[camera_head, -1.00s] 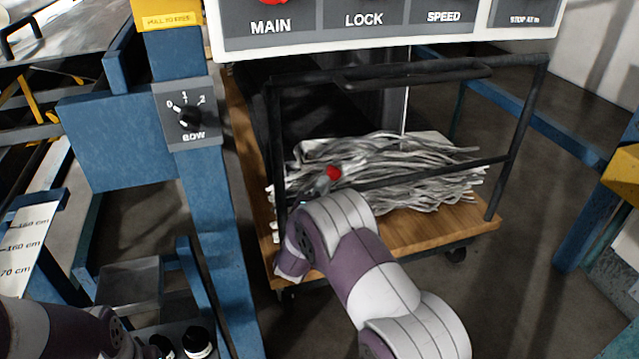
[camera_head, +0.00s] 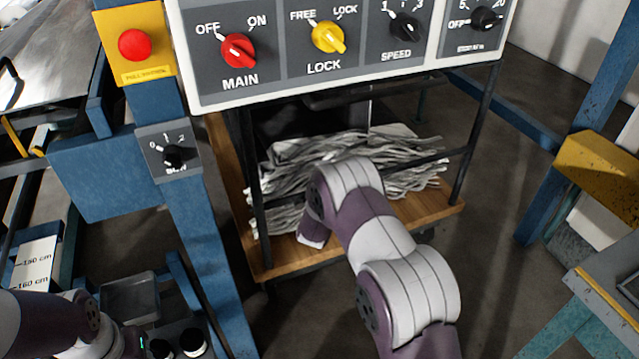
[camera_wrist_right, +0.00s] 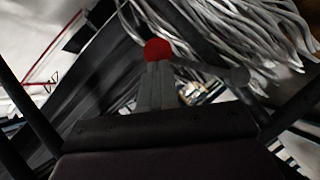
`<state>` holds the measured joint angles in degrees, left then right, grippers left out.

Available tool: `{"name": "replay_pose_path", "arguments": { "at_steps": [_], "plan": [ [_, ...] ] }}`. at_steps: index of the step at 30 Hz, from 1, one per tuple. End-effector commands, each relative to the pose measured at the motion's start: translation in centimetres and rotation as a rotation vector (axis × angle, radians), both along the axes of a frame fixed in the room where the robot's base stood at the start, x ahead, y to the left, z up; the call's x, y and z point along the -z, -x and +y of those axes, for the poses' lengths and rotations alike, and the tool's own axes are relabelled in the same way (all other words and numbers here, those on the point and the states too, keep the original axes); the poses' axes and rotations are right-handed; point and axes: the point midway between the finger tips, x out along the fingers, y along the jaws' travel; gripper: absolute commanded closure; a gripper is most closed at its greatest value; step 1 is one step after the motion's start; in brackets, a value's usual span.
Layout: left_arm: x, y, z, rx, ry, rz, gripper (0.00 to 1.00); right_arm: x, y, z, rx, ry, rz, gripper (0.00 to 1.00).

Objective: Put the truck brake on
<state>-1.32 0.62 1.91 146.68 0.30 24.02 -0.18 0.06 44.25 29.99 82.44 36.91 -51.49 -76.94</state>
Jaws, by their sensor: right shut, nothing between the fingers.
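The truck is a low wooden platform (camera_head: 432,213) with a black tube frame (camera_head: 468,150), loaded with a heap of grey strips (camera_head: 405,180). In the right wrist view, a red ball knob (camera_wrist_right: 157,50) shows at the tip of my right gripper (camera_wrist_right: 155,85), in front of black truck parts. I cannot tell whether they touch. My right gripper is shut and empty. In the head view, my right arm reaches down to the truck's left side and hides the knob and gripper. My left arm is at the lower left; its fingers do not show.
A control panel (camera_head: 268,77) with MAIN, LOCK and SPEED knobs hangs above the truck. A blue post (camera_head: 205,240) with a BOW switch (camera_head: 172,157) stands left of it. Blue and yellow machinery (camera_head: 600,165) stands at right. Floor shows between truck and right machinery.

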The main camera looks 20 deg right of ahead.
Motion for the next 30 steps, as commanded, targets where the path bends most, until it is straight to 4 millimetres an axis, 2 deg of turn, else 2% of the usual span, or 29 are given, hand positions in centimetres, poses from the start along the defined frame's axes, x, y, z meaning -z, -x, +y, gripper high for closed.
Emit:
{"name": "replay_pose_path", "arguments": {
  "at_steps": [5, 13, 30],
  "plan": [
    [-0.4, 0.0, 0.0, 0.0, 0.0, 0.0, 0.57, 0.6, -0.1, -0.9, 0.001, -0.104, 0.002, 1.0],
    [-0.5, 0.0, 0.0, 0.0, 0.0, 0.0, 0.57, 1.3, -0.1, -1.5, -0.001, -0.1, 0.001, 1.0],
    [-0.6, 0.0, 0.0, 0.0, 0.0, 0.0, 0.57, 1.5, -0.2, -1.7, -0.001, -0.097, -0.001, 1.0]
  ]
}}
